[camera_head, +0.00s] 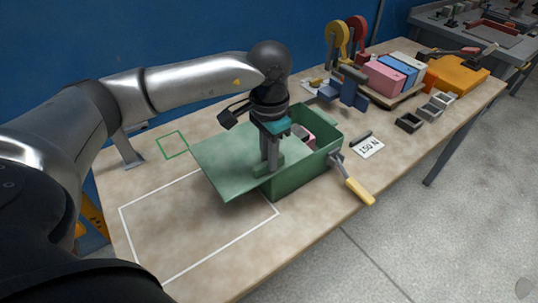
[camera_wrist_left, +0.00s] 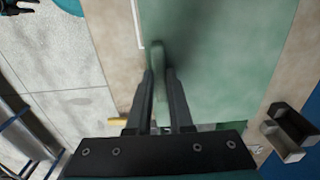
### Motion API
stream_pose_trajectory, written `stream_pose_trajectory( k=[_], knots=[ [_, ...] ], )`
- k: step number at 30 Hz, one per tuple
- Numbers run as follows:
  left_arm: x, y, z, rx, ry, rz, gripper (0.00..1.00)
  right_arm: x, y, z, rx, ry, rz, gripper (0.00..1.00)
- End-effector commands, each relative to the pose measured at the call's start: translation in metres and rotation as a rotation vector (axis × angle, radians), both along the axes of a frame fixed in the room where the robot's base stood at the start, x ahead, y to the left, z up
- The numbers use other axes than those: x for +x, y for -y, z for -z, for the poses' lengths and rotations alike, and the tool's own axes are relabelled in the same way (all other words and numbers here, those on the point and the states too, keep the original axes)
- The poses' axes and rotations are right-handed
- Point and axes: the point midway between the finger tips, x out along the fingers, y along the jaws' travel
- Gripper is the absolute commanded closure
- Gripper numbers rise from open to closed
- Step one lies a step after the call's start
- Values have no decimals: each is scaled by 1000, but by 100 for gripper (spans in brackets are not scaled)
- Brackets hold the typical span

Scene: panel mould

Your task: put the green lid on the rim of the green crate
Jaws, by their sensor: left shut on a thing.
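The green lid (camera_head: 222,165) is a flat plate with a raised grip on top. My left gripper (camera_head: 269,165) is shut on that grip, which shows between the fingers in the left wrist view (camera_wrist_left: 160,82). The lid (camera_wrist_left: 215,55) lies over the left part of the green crate (camera_head: 306,173) and sticks out to the left beyond it. The crate's right part is open, and something pink shows inside. I cannot tell whether the lid touches the rim. My right gripper does not show.
A yellow-handled tool (camera_head: 356,188) juts from the crate's right side, near a "150 N" card (camera_head: 367,146). Pink and blue boxes (camera_head: 384,76), small grey bins (camera_head: 409,122) and an orange case (camera_head: 455,75) stand at the back right.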

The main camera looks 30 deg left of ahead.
Motion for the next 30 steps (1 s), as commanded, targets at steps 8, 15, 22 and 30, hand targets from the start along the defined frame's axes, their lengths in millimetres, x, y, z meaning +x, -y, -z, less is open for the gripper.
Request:
stream_pose_trajectory(
  k=[8,15,22,30],
  knots=[
    [0,0,2,0,0,0,75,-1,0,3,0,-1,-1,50],
    [0,0,2,0,0,0,51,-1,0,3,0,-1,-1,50],
    [0,0,1,0,0,0,51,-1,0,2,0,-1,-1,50],
    [1,0,-31,-1,7,2,51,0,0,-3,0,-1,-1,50]
  ],
)
